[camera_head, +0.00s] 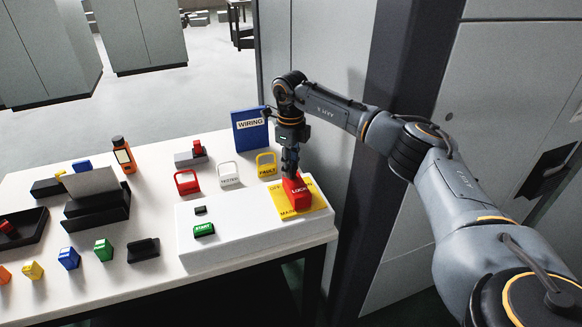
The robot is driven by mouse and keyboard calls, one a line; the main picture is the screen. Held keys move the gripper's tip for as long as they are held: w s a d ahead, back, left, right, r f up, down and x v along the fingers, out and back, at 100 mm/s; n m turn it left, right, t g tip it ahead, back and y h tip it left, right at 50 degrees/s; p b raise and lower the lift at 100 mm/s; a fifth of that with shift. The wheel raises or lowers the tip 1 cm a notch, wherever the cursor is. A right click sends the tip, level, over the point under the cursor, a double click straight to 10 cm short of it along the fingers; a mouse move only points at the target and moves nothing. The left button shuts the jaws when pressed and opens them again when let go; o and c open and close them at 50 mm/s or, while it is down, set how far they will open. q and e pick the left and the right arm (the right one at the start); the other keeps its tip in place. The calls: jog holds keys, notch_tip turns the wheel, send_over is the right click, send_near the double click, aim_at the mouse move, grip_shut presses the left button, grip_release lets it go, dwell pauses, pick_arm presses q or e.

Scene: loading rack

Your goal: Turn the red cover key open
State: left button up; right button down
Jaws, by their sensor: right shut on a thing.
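The red cover key (297,195), marked "LOCK", stands on a yellow plate (318,207) with lettering partly hidden behind the key. The plate lies on the right part of a white panel box (240,248). My right gripper (290,172) points down from above and is shut on the top of the red key. The fingertips partly hide the key's upper end. How far the key is turned is hard to tell. My left gripper is out of the picture.
A green START block (204,230) sits on the panel's left part. Red (187,182), white (229,174) and yellow (266,165) padlock-shaped tags and a blue WIRING binder (251,130) stand behind it. Coloured blocks and black trays fill the table's left. A grey cabinet (480,120) is close on the right.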

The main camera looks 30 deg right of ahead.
jog(key=n+b, duration=0.1)
jog(key=n, duration=0.3)
jog(key=shift+a+n, duration=0.1)
jog(key=shift+n, duration=0.3)
jog(key=shift+s+r+n+b, duration=0.1)
jog(key=shift+n+b, duration=0.05)
jog(key=shift+n, duration=0.95)
jog(key=shift+s+n+b, duration=0.1)
jog(key=shift+n+b, duration=0.05)
jog(key=shift+n, duration=0.95)
jog(key=c, duration=1.1)
grip_release()
notch_tip(320, 180, up, 12)
jog(key=shift+f, duration=0.1)
